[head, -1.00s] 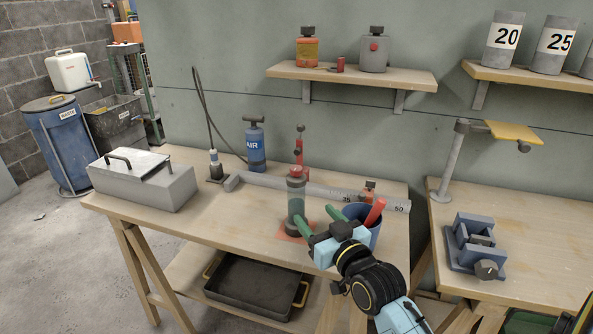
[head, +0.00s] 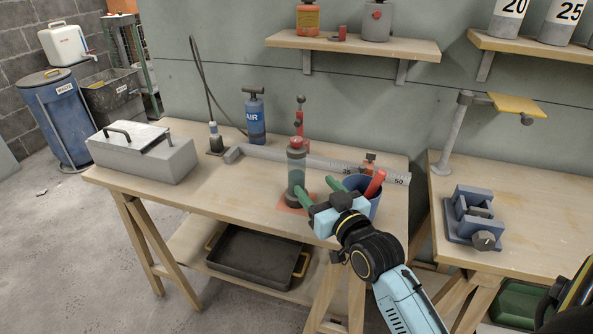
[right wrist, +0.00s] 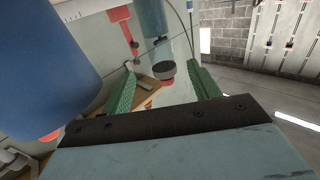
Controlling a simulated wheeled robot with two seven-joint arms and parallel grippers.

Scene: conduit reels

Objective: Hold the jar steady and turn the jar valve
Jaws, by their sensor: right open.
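The jar (head: 295,178) is a clear greenish cylinder with a dark base and a red top piece (head: 296,142). It stands upright on an orange-red square (head: 290,205) near the front of the bench. My right gripper (head: 320,189) is open, its green fingers pointing toward the jar from the front right. I cannot clearly identify the valve. My left gripper is not in view.
A blue cup (head: 366,208) with a red-handled tool (head: 375,184) stands close right of the jar. Behind are a grey marked rail (head: 320,163), a red upright device (head: 299,118) and a blue AIR cylinder (head: 255,122).

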